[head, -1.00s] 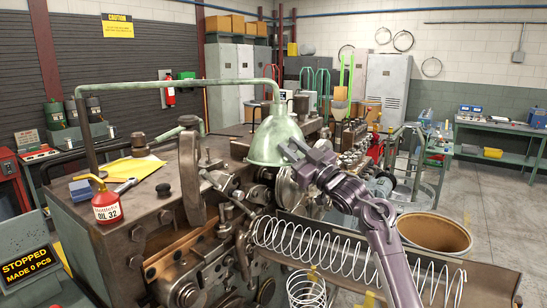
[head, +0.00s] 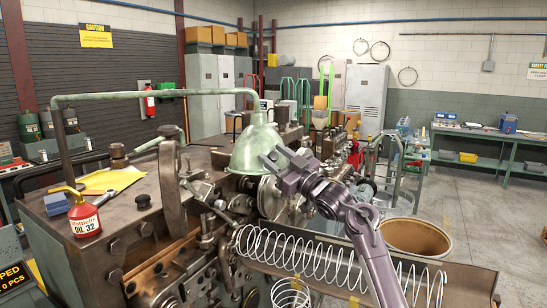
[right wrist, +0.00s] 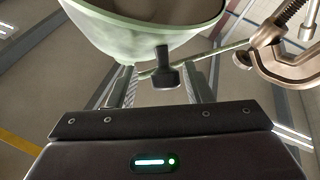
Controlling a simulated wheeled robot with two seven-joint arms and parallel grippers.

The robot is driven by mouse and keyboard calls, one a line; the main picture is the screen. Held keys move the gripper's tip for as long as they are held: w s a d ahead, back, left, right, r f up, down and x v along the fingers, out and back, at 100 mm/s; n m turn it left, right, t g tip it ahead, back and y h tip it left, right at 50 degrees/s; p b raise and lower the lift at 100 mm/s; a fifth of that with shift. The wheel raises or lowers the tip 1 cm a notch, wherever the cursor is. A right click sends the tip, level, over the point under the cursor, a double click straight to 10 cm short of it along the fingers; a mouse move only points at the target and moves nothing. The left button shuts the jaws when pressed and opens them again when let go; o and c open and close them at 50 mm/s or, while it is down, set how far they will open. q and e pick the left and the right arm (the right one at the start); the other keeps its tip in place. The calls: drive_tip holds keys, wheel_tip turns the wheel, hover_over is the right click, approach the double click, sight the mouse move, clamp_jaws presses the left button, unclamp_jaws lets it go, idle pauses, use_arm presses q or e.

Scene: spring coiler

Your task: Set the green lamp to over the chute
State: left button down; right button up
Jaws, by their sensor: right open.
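The green lamp (head: 252,150) is a bell-shaped shade hanging from a long green pipe arm above the coiling machine. In the head view my right gripper (head: 276,167) is at the lower right side of the shade. In the right wrist view the shade's rim (right wrist: 100,22) fills the top, and a small dark handle (right wrist: 165,72) lies between my open fingers (right wrist: 160,88). I cannot tell whether the fingers touch it. The chute (head: 470,278) is a dark trough to the right of the lamp, with long coiled springs (head: 300,250) along it. My left gripper is not in view.
A red oil can (head: 84,220) and a yellow paper (head: 112,180) are on the machine's top at left. A brown drum (head: 416,238) stands behind the chute. A bronze clamp-like part (right wrist: 285,60) is at the right wrist view's upper right. Floor at right is clear.

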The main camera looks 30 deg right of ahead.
drive_tip(key=b+v, duration=0.3)
drive_tip(key=v, duration=0.4)
drive_tip(key=shift+w+d+f, duration=0.15)
